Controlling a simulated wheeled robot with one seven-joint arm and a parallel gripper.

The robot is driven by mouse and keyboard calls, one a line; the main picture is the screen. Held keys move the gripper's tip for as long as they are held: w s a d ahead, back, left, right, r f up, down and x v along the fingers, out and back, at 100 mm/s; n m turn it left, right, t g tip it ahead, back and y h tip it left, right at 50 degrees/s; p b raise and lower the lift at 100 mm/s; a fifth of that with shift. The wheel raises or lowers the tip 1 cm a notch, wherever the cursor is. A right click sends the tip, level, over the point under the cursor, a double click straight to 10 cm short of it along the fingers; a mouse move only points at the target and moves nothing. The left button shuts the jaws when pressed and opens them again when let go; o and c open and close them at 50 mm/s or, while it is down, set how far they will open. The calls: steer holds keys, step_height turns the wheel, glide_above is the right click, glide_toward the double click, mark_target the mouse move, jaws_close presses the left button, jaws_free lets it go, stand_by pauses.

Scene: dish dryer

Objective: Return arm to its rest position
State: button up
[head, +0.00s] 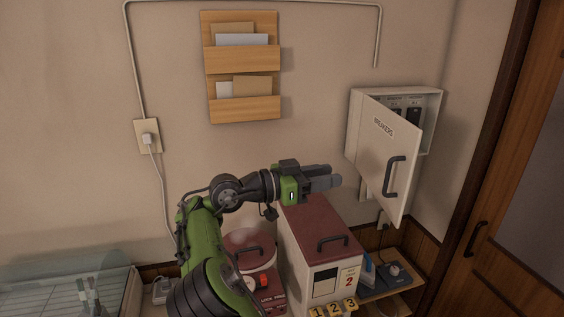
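My gripper (326,179) is at the end of my green and black arm, raised in the middle of the head view. It points right, toward the open door of the breaker box, and appears apart from it. Its grey fingers look close together, but I cannot tell from this angle whether a gap lies between them. Nothing is seen held. The gripper appears above a cream box with a dark red lid (318,232) and a black handle.
The breaker box (425,105) on the wall has its door (385,160) hanging open. A round red-lidded container (248,250), number tags (333,309) and a dark device (393,275) are below. A glass-covered dish dryer (70,290) is at lower left. A wooden door (515,230) stands right.

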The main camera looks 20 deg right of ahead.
steer(key=s+d+f+n+t+y+b, duration=0.2)
steer(key=s+d+f+n+t+y, duration=0.1)
steer(key=s+d+f+n+y, duration=0.5)
steer(key=s+a+f+n+t+y+b, duration=0.1)
steer(key=s+a+f+n+t+y, duration=0.1)
steer(key=s+a+f+n+y, duration=0.3)
steer(key=s+a+f+n+t+y+b, duration=0.1)
steer(key=s+a+f+n+y, duration=0.4)
steer(key=s+a, duration=0.8)
steer(key=a+b, duration=0.1)
steer(key=a, duration=0.4)
steer(key=shift+s+f+n+t, duration=0.35)
steer(key=shift+s+n+t, duration=0.05)
